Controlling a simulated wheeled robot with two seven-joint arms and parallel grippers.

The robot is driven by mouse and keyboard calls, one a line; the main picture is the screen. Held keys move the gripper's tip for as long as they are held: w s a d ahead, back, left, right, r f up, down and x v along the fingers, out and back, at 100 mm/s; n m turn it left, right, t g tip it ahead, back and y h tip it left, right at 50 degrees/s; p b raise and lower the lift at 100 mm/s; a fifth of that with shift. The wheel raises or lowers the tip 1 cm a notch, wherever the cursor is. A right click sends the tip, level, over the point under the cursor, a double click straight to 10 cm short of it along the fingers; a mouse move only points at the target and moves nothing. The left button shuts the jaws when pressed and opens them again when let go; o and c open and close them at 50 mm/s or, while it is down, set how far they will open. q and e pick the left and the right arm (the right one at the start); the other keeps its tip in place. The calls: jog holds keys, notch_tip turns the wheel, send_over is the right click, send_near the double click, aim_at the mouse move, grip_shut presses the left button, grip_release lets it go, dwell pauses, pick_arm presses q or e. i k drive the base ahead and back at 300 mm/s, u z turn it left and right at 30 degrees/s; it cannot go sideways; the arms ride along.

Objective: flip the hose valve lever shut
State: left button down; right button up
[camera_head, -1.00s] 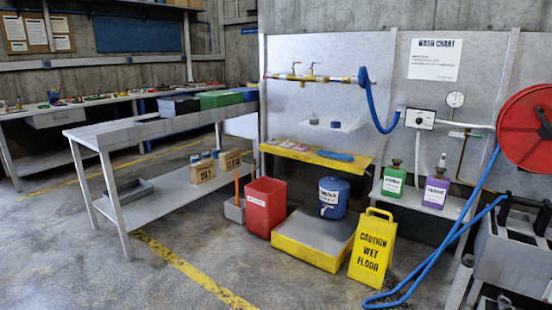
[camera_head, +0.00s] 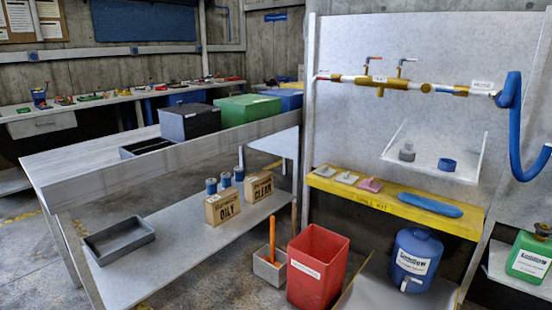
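A brass pipe assembly (camera_head: 400,82) runs across the upper grey wall panel at the right. A red-tipped lever (camera_head: 374,59) and a dark-tipped lever (camera_head: 405,61) stand up from it, each with its handle lying roughly level. A blue hose (camera_head: 515,130) hangs from the pipe's right end. Neither of my grippers is in view.
Below the pipe are a white shelf (camera_head: 432,161) and a yellow ledge (camera_head: 462,220). A red bin (camera_head: 318,268), a blue jug (camera_head: 415,260) and a green canister (camera_head: 532,254) stand lower. A long grey bench (camera_head: 90,172) with boxes reaches left.

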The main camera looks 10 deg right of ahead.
aim_at(460, 92)
jog(key=z, duration=0.65)
jog(key=i, duration=1.3)
jog(key=z, duration=1.65)
jog(key=i, duration=0.6)
jog(key=z, duration=0.4)
